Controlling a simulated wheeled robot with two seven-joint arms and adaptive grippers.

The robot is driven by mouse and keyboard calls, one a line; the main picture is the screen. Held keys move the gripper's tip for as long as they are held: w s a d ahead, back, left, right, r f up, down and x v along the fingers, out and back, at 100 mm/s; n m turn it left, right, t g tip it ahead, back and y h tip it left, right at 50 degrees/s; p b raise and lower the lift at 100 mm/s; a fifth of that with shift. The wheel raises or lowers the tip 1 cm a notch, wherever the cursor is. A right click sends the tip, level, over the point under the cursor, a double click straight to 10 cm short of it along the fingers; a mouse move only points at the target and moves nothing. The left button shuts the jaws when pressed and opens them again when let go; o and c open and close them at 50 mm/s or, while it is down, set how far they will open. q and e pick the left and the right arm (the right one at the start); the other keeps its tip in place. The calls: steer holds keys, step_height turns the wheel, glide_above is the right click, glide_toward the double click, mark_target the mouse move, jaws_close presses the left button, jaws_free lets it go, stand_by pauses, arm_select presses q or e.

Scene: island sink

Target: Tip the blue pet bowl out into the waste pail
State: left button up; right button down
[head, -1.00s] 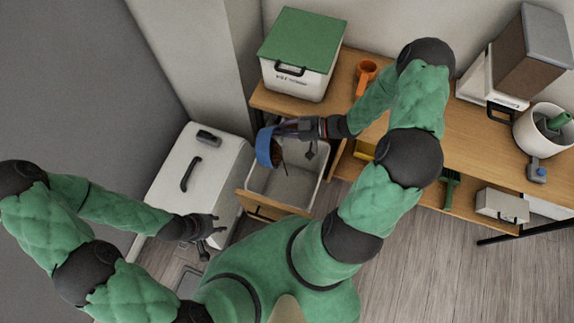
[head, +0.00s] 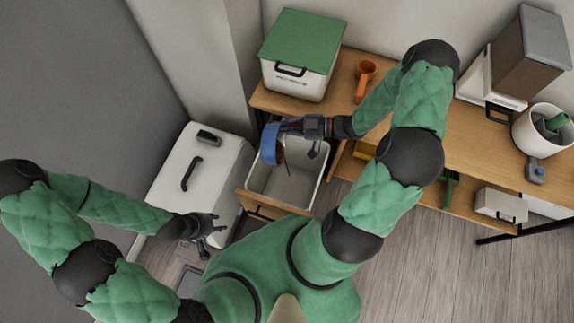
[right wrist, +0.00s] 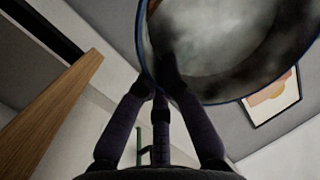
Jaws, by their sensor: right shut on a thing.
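The blue pet bowl (head: 268,146) is tipped onto its side above the left part of the waste pail. My right gripper (head: 286,128) is shut on the bowl's rim. In the right wrist view the bowl (right wrist: 230,50) shows a grey, smeared inside and a blue rim, with the gripper fingers (right wrist: 165,90) at its edge. The waste pail (head: 298,190) is a pale open bin in a pulled-out drawer; its visible floor looks bare, and part is hidden by the bowl and gripper. My left gripper (head: 212,230) is open and empty, left of the drawer.
A white lidded bin (head: 197,165) stands left of the drawer. The wooden counter (head: 340,82) holds a green-lidded box (head: 300,60), an orange mug (head: 364,80) and, at right, a white pot (head: 540,128). The drawer's wooden front (head: 270,205) faces me.

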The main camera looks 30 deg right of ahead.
steer(key=shift+s+d+r, duration=0.1)
steer(key=shift+d+r, duration=0.05)
steer(key=shift+r, duration=0.35)
step_height(320, 180, up, 8)
steer(key=s+d+t+y, duration=0.1)
steer(key=t+y, duration=0.1)
steer(key=y, duration=0.2)
steer(key=shift+s+d+f+t+p, duration=0.2)
steer(key=shift+s+d+t+p, duration=0.1)
steer(key=shift+d+t+p, duration=0.15)
stand_by(2.1)
stand_by(2.6)
steer(key=f+g+h, duration=0.1)
steer(key=f, duration=0.1)
steer(key=w+a+f+h, duration=0.1)
steer(key=f, duration=0.2)
steer(key=a+f+g+h, duration=0.1)
steer(key=f, duration=0.2)
steer(key=shift+w+g+h+b, duration=0.3)
steer(key=shift+g+h+b, duration=0.05)
steer(key=shift+h+b, duration=0.05)
